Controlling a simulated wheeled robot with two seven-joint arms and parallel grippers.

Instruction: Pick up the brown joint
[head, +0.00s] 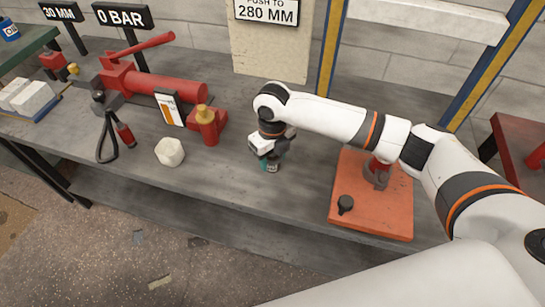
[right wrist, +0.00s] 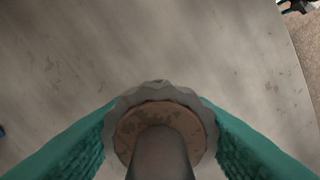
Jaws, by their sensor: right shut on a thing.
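The brown joint (right wrist: 135,130) shows in the right wrist view as a brown disc with a scalloped grey rim and a grey stem pointing toward the camera. My right gripper (head: 269,166) has teal fingers and is shut on the joint, one finger on each side of the rim. In the head view the gripper points down over the middle of the grey bench, and the fingers and wrist mostly hide the joint. I cannot tell whether the joint touches the bench top. My left gripper is out of view.
An orange-red plate (head: 371,215) with a dark knob (head: 345,204) lies right of the gripper. A whitish lump (head: 169,152), a red and yellow fitting (head: 207,125) and a red pump (head: 160,85) stand to the left. The grey bench (head: 225,165) is clear around the gripper.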

